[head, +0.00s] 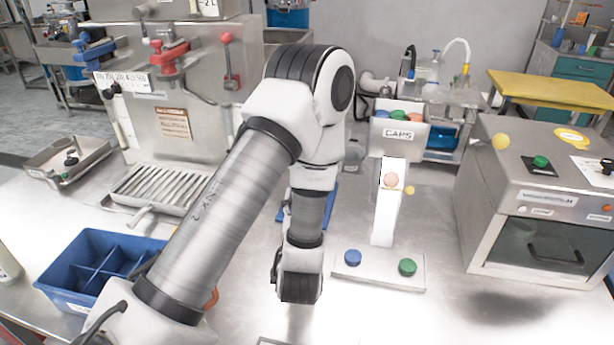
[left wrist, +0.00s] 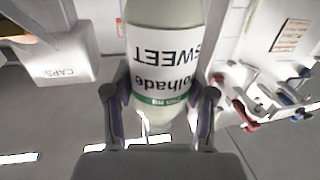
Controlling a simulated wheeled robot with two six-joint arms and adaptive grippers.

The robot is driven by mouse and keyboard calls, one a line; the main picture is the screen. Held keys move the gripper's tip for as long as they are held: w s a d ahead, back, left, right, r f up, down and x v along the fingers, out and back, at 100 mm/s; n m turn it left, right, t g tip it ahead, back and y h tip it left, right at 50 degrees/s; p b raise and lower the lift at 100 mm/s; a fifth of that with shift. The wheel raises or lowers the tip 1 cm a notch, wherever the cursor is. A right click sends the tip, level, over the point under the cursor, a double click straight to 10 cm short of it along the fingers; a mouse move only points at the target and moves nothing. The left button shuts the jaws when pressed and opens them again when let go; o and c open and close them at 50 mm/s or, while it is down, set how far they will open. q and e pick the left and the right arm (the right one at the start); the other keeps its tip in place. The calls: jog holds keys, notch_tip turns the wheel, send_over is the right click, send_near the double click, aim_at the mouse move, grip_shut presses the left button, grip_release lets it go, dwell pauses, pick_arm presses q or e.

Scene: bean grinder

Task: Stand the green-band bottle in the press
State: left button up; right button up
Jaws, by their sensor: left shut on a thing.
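In the left wrist view, a pale bottle (left wrist: 166,50) with a white label and a green band is between the two fingers of my left gripper (left wrist: 160,105). The label shows the word SWEET, upside down in this view. The bottle's top and bottom ends are not clear. In the head view my left arm's wrist hangs over the middle of the table, and the bottle and fingertips are hidden there. A white upright stand (head: 382,225) with a blue and a green button on its base is just right of the wrist; it may be the press. My right gripper is not in view.
A caps bin (head: 398,140) stands behind the stand. A metal box with an oven-like front (head: 545,215) is at the right. A blue divided crate (head: 75,298) is at the left front. A steel machine with a drip grate (head: 160,190) stands behind it. The table's right front is clear.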

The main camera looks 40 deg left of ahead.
pick_arm(q)
jog(key=b, duration=0.3)
jog(key=w+a+f+b, duration=0.1)
jog(key=b, duration=0.2)
jog(key=shift+w+f+b, duration=0.15)
jog(key=shift+w+b, duration=0.15)
jog(key=shift+b, duration=0.05)
jog(key=p+x, duration=0.1)
jog(key=x, duration=1.2)
jog(key=shift+r+p, duration=0.35)
jog(key=shift+p, duration=0.05)
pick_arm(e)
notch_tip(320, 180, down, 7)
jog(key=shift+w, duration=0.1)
pick_arm(q)
jog(key=shift+f+b, duration=0.4)
jog(key=shift+f, duration=0.2)
jog(key=o, duration=0.9)
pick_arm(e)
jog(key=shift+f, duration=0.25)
